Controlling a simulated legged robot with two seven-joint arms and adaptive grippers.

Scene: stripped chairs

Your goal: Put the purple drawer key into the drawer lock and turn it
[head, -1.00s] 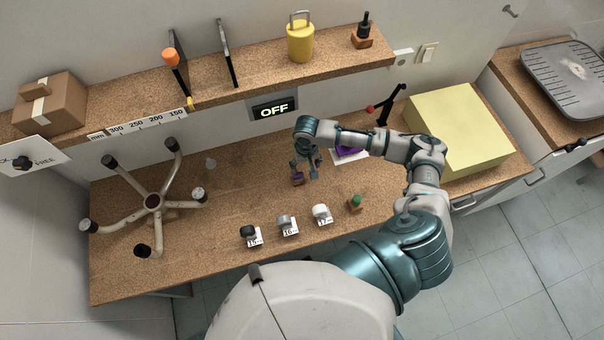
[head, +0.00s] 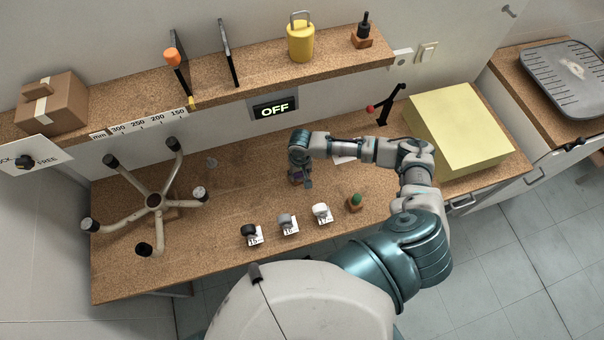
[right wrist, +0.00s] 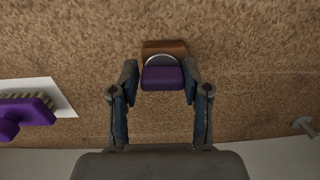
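The purple key (right wrist: 162,78) shows as a rounded purple head with a grey ring-shaped edge, at a small brown block (right wrist: 163,48) on the cork bench. In the head view it is a small purple patch (head: 297,175), mostly hidden by my right gripper (head: 302,182). In the right wrist view, my right gripper (right wrist: 161,84) is open, one finger on each side of the purple head. Whether the fingers touch it I cannot tell. Drawer fronts with a handle (head: 463,203) are at the right; I cannot make out a lock. My left gripper is out of view.
A purple brush (right wrist: 22,115) on a white card is left in the wrist view. A chair base (head: 154,201) is left; a yellow block (head: 458,125) is right.

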